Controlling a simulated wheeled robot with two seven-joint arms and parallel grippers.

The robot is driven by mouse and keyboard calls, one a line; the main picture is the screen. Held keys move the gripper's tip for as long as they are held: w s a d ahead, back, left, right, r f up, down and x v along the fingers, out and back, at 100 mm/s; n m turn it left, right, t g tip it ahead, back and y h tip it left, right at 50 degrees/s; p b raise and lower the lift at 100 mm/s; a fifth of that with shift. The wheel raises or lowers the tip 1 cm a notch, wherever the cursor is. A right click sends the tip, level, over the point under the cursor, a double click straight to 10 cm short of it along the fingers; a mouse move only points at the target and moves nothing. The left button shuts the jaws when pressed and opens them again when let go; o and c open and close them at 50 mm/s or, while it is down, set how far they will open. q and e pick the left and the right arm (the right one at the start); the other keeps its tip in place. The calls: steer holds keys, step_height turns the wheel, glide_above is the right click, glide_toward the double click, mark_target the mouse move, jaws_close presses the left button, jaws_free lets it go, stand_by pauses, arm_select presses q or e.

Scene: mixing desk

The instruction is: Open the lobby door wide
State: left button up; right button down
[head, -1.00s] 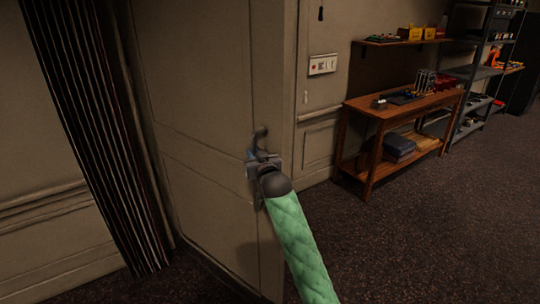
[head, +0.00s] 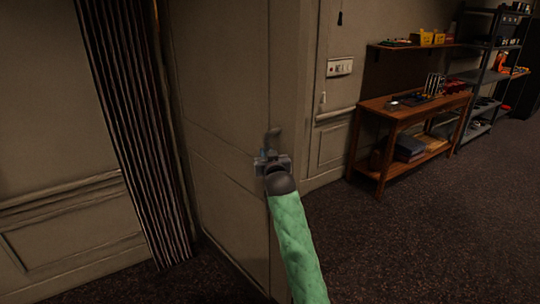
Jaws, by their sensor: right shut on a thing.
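The lobby door (head: 220,130) is a beige panelled door that stands swung open, its free edge toward me. Its dark lever handle (head: 273,135) sits near that edge. My right gripper (head: 268,158), at the end of a green padded arm, is at the handle and shut on it. The gripper and wrist hide the lower part of the handle. My left gripper is not in view.
A dark pleated curtain (head: 135,130) hangs left of the door, by a panelled wall. A wooden workbench (head: 415,105) with items stands to the right, under a wall shelf (head: 420,45). Grey metal shelving (head: 487,80) is beyond. The dark carpet (head: 430,230) at the right is clear.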

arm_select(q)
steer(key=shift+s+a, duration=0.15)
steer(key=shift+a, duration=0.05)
arm_select(e)
steer(key=shift+a+r, duration=0.25)
steer(key=c, duration=1.3)
jaws_free()
steer(key=shift+a+f, duration=0.1)
steer(key=shift+a, duration=0.05)
steer(key=shift+c, duration=0.2)
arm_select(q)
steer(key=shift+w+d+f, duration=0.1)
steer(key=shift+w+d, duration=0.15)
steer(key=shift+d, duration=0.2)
arm_select(e)
steer(key=shift+d+f, duration=0.25)
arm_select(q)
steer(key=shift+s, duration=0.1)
